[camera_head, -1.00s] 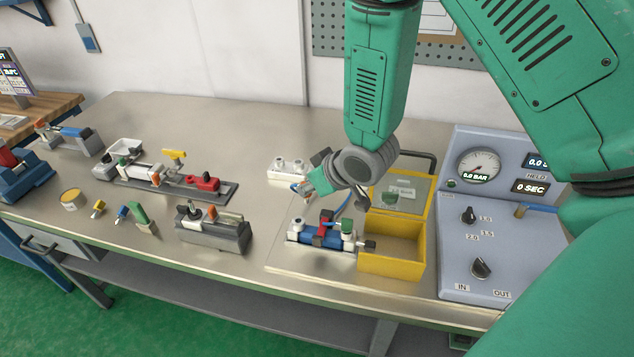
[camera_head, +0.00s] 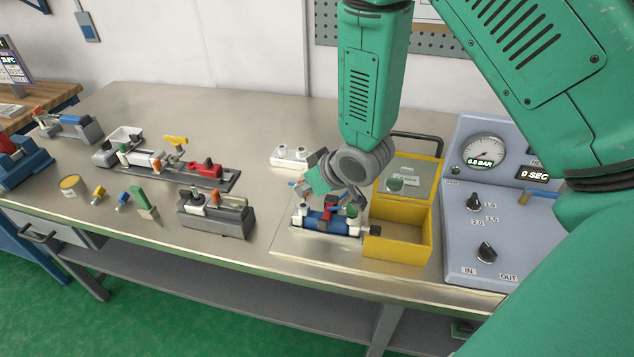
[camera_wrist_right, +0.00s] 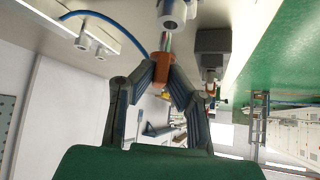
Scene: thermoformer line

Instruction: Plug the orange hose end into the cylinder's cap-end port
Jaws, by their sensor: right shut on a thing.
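My right gripper (camera_head: 308,188) is low over the left end of the blue cylinder (camera_head: 322,222), whose red clamp (camera_head: 329,211) shows mid-body. In the right wrist view, the gripper is shut on the orange hose end (camera_wrist_right: 161,72). The hose end's metal tip points at a whitish round port (camera_wrist_right: 173,14), very close to it. I cannot tell whether the tip touches the port. My left gripper is not in view.
A yellow open box (camera_head: 397,245) stands close to the cylinder's right end. A white block with two knobs (camera_head: 290,157) lies behind. A grey fixture (camera_head: 215,215) stands to the left. The gauge panel (camera_head: 480,235) is at the right.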

